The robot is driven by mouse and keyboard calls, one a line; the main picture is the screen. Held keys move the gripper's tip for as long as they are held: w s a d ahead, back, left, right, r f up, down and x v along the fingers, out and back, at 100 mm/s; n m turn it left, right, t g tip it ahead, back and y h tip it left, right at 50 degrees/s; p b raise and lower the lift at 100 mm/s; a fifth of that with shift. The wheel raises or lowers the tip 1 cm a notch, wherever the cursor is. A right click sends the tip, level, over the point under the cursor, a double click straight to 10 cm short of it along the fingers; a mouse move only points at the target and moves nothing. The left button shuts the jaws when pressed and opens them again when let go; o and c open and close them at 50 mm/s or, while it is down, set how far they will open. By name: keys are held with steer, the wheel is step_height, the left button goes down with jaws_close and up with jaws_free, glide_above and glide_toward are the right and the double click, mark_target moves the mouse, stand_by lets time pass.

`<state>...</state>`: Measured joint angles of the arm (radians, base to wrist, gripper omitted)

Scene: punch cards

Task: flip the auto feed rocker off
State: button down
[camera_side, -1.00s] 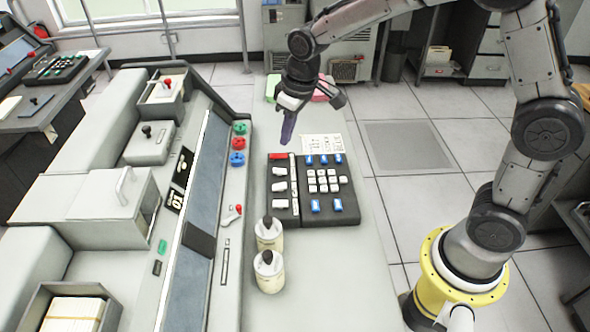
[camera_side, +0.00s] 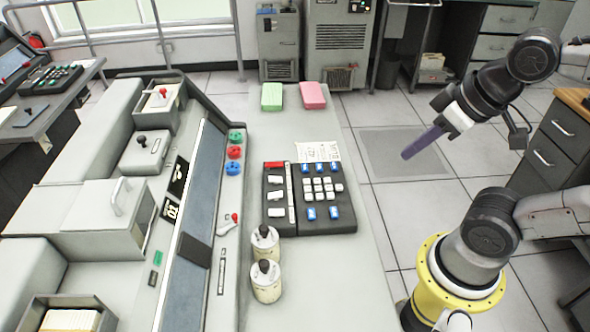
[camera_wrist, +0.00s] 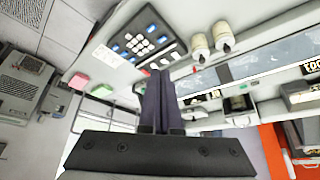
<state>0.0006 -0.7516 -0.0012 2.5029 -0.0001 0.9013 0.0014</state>
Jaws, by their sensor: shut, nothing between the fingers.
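The black control panel (camera_side: 328,225) lies on the light desk in the side view. Its left column holds a red piece (camera_side: 274,165) at the top and several white rockers (camera_side: 276,196) below. I cannot read which one is auto feed, nor tell its position. The panel also shows upside down in the wrist view (camera_wrist: 128,32). My gripper (camera_side: 406,154) has long dark purple fingers, shut and empty. It is up in the air right of the desk, clear of the panel. In the wrist view the fingers (camera_wrist: 158,74) stand together.
Two cream bottles (camera_side: 265,282) with dark tops stand just below the panel. A paper sheet (camera_side: 317,152) lies above it. Green (camera_side: 272,97) and pink (camera_side: 313,95) blocks sit at the desk's far end. A console with coloured knobs (camera_side: 234,152) lines the left.

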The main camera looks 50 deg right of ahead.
steer(key=w+r+m, duration=0.5)
steer(key=w+m, duration=0.1)
steer(key=w, duration=0.2)
steer(key=m+g, duration=0.3)
steer(key=g, duration=0.3)
glide_above(276, 212)
steer(key=w+a, duration=0.1)
steer(key=w, duration=0.1)
step_height(276, 212, down, 19)
steer(key=shift+s+a+r, duration=0.1)
steer(key=shift+s+r, duration=0.05)
steer(key=shift+s, duration=0.1)
step_height(276, 212, down, 14)
steer(key=shift+r, duration=0.1)
